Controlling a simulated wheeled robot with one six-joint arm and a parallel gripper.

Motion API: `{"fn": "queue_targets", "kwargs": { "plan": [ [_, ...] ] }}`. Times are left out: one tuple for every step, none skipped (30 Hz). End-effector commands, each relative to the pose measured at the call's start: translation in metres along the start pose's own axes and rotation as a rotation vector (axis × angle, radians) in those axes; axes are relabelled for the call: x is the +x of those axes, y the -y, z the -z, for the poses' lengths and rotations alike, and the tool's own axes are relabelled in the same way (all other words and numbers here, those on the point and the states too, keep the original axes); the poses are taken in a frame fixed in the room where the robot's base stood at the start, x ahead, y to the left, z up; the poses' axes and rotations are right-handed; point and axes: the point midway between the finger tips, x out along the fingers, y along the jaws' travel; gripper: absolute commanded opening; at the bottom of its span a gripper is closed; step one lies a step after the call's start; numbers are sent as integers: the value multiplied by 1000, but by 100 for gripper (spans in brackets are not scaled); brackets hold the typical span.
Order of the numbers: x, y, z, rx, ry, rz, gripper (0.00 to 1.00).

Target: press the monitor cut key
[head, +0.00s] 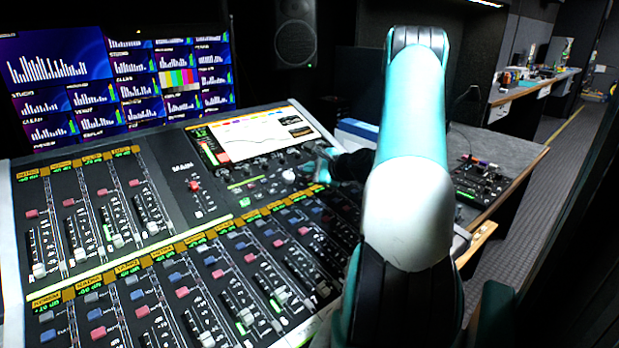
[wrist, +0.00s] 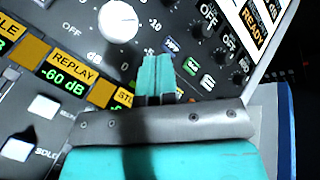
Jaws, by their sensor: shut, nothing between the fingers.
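My gripper (wrist: 158,62) is shut and empty, its teal fingers together over the mixing console's upper right section. In the head view, my gripper (head: 321,158) is over the right end of that section, partly hidden by my arm. Whether the fingertips touch the panel is unclear.
A large white knob (wrist: 118,20) is left of the fingers; small dark knobs (wrist: 210,14) are at upper right. The console screen (head: 262,135) stands behind the controls. Faders and REPLAY displays (wrist: 68,78) lie left. A side desk (head: 500,150) is at right.

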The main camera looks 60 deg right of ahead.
Motion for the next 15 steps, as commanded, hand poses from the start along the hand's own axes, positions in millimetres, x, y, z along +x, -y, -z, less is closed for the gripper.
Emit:
{"fn": "queue_targets", "kwargs": {
  "plan": [
    [1, -1, 0, 0, 0, 0, 0],
    [1, -1, 1, 0, 0, 0, 0],
    [1, -1, 1, 0, 0, 0, 0],
    [2, -1, 1, 0, 0, 0, 0],
    [2, -1, 1, 0, 0, 0, 0],
    [2, -2, 2, 0, 0, 0, 0],
    [2, -2, 2, 0, 0, 0, 0],
    [3, -2, 2, 0, 0, 0, 0],
    [3, -2, 2, 0, 0, 0, 0],
    [3, -2, 2, 0, 0, 0, 0],
    [4, -3, 2, 0, 0, 0, 0],
    [4, -3, 3, 0, 0, 0, 0],
    [4, -3, 3, 0, 0, 0, 0],
    [4, -3, 3, 0, 0, 0, 0],
    [5, -4, 3, 0, 0, 0, 0]
  ]
}}
